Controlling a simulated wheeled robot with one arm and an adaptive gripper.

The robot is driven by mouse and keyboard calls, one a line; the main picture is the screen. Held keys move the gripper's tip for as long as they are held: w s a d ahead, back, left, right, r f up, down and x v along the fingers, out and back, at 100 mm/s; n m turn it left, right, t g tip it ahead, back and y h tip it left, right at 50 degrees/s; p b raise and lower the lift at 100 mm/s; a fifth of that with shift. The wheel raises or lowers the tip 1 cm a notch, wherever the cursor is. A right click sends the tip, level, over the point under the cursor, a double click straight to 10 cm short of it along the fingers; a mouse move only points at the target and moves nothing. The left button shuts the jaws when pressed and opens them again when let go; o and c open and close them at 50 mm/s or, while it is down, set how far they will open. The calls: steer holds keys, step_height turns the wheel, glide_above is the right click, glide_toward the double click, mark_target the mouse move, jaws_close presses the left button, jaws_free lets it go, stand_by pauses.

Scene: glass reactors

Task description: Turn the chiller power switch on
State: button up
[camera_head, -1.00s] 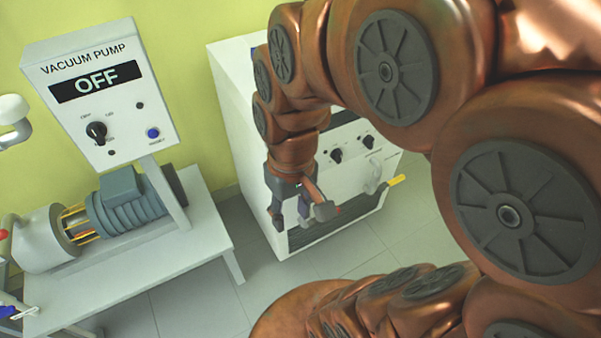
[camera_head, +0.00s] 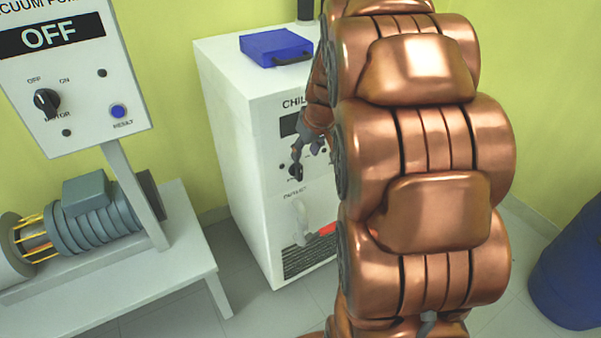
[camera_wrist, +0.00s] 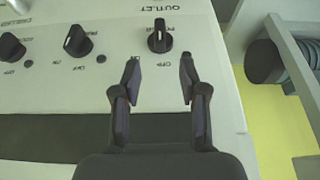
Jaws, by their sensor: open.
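The white chiller (camera_head: 245,130) stands behind my arm, which hides its right side. Its front has a dark display and a black rotary knob (camera_head: 296,172) above the outlet. In the wrist view the panel is upside down, with black knobs in a row. One knob (camera_wrist: 160,36), beside the "OUTLET" print, lies just beyond and between my fingertips; its small label is hard to read. A middle knob (camera_wrist: 78,41) and a far-left knob (camera_wrist: 11,47) are outside the fingers. My gripper (camera_wrist: 160,66) is open and empty, close to the panel; it also shows in the head view (camera_head: 307,150).
A blue case (camera_head: 275,48) lies on the chiller. A hose fitting (camera_head: 301,222) with a red handle (camera_head: 327,229) sticks out below the panel. The vacuum pump panel (camera_head: 80,90), reading OFF, and a bench (camera_head: 190,245) stand left. A blue barrel (camera_head: 570,265) stands right.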

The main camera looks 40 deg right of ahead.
mark_target(300, 167)
steer(key=x, duration=0.7)
steer(key=shift+w+f+b, duration=0.1)
steer(key=shift+f+b, duration=0.2)
steer(key=shift+b, duration=0.1)
jaws_close()
